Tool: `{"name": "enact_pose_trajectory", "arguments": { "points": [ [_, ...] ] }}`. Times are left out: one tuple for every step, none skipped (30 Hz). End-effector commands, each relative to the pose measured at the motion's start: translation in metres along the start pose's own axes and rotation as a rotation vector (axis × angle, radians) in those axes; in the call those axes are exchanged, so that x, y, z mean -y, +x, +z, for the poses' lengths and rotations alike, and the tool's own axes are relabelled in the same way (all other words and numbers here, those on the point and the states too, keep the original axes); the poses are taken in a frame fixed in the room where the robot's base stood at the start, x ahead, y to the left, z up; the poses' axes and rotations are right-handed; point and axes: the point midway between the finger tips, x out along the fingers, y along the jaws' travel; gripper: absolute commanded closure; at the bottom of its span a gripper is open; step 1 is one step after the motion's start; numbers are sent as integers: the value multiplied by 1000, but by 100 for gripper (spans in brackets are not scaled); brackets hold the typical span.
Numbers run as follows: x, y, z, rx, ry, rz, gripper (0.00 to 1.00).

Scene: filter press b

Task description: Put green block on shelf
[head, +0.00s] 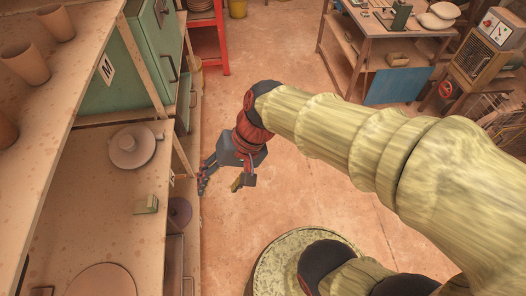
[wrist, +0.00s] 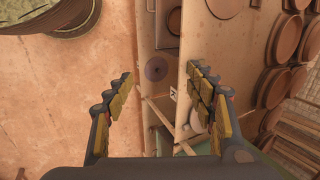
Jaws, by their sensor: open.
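A small olive-green block (head: 146,204) rests on the wooden shelf board (head: 105,215) at the left in the head view, near the board's front edge. I cannot make the block out in the wrist view. My gripper (head: 220,184) is in front of the shelf, to the right of the block and apart from it. In the wrist view my gripper (wrist: 163,92) is open, with its two fingers wide apart and nothing between them. The shelving (wrist: 210,45) lies beyond the fingers in that view.
A round dish with a knob (head: 131,147) and a round disc (head: 103,280) share the block's board. Brown cups (head: 26,64) stand on the higher board. A green cabinet (head: 150,45) is behind. The floor (head: 290,185) right of my gripper is clear.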

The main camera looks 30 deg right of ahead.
Motion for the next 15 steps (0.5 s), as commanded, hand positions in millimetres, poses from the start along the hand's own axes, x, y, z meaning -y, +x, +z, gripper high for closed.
{"name": "enact_pose_trajectory", "arguments": {
  "points": [
    [-11,-23,0,-84,-95,54,45],
    [-18,-34,-2,-128,-148,92,45],
    [-27,-50,-3,-184,-210,139,45],
    [-34,-60,-5,-223,-252,173,45],
    [-39,-70,-6,-259,-288,203,45],
    [-46,-83,-8,-301,-330,241,45],
    [-50,-90,-8,-328,-356,266,45],
    [-53,-98,-9,-352,-378,287,45],
    [-57,-105,-11,-377,-402,312,45],
    [-59,-110,-11,-392,-415,325,45],
    [-61,-114,-12,-404,-426,337,45],
    [-62,-116,-12,-413,-435,347,45],
    [-63,-118,-12,-417,-440,352,45],
    [-64,-118,-12,-419,-442,356,45],
    [-64,-119,-12,-419,-443,357,45]
  ]
}}
